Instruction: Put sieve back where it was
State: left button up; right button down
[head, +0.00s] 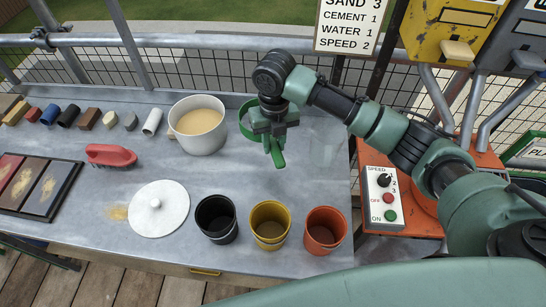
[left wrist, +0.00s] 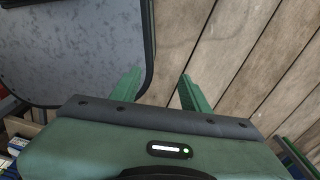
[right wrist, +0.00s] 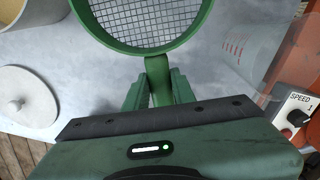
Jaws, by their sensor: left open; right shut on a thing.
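The green sieve (head: 246,130) is at the back right of the grey table, partly hidden by my right gripper (head: 272,142). In the right wrist view my right gripper (right wrist: 157,92) is shut on the sieve's handle (right wrist: 158,72). Its round rim and wire mesh (right wrist: 148,18) lie beyond the fingertips, and the mesh looks empty. I cannot tell whether the sieve touches the table. My left gripper (left wrist: 158,88) is open and empty over wooden planks, beside a grey table corner; it is out of the head view.
A white pot (head: 197,128) of tan stuff stands left of the sieve. A clear measuring beaker (right wrist: 252,50) stands to its right. Black (head: 215,218), yellow (head: 270,224) and orange (head: 324,230) cups line the front. A white lid (head: 160,212) lies left of them. A control box (head: 383,198) is right.

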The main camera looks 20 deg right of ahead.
aim_at(273, 169)
notch_tip(273, 169, down, 4)
jog(key=shift+f, duration=0.3)
notch_tip(273, 169, down, 4)
jog(key=shift+r+p, duration=0.25)
jog(key=shift+p, duration=0.15)
pick_arm(q)
jog(key=shift+w+d+r, duration=0.1)
jog(key=shift+w+r, duration=0.2)
jog(key=shift+w, duration=0.25)
jog(key=shift+w+r, duration=0.25)
jog(key=shift+w, duration=0.3)
pick_arm(e)
jog(key=shift+f, duration=0.2)
jog(key=shift+f, duration=0.2)
jog(key=c, duration=1.2)
grip_release()
jog(key=shift+o, duration=0.2)
jog(key=shift+r, duration=0.1)
